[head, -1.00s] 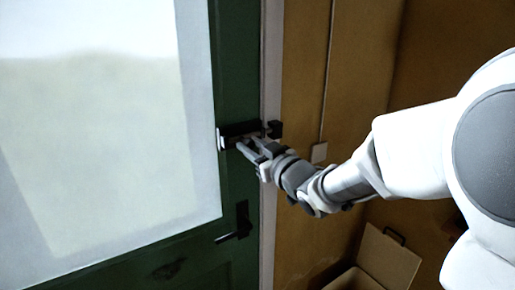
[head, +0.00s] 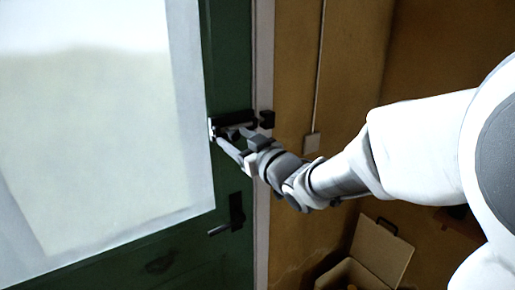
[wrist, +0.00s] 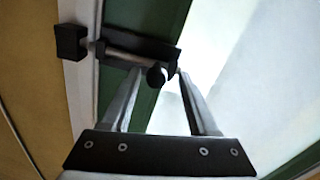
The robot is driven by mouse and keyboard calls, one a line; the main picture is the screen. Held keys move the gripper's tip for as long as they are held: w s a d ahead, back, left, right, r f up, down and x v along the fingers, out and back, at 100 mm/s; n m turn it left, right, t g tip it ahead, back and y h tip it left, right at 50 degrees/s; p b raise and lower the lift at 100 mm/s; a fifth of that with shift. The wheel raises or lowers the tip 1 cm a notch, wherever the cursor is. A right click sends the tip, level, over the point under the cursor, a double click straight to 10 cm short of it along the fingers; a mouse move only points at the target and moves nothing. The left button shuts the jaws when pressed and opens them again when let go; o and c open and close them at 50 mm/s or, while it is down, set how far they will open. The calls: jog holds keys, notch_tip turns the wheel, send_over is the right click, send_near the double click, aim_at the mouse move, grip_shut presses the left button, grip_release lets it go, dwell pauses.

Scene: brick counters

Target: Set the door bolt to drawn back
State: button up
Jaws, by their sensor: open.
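The door bolt has a black housing (head: 236,117) on the green door's right edge; it also shows in the wrist view (wrist: 152,49). A metal rod (wrist: 124,59) runs along it toward the black keeper (head: 267,119) on the frame, which also shows in the wrist view (wrist: 70,42). The rod's end lies at or very near the keeper; I cannot tell whether it is inside. A round black knob (wrist: 157,75) sticks out from the bolt. My gripper (head: 230,135) is open at the bolt. In the wrist view its fingertips (wrist: 159,72) lie on either side of the knob.
A black door handle (head: 233,217) sits below the bolt. A large pale window pane (head: 90,130) fills the door's left. A small light box (head: 312,143) is on the brown wall.

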jog(key=b+v, duration=0.4)
jog(key=v, duration=1.2)
jog(key=shift+s+d, duration=0.15)
jog(key=shift+s, duration=0.1)
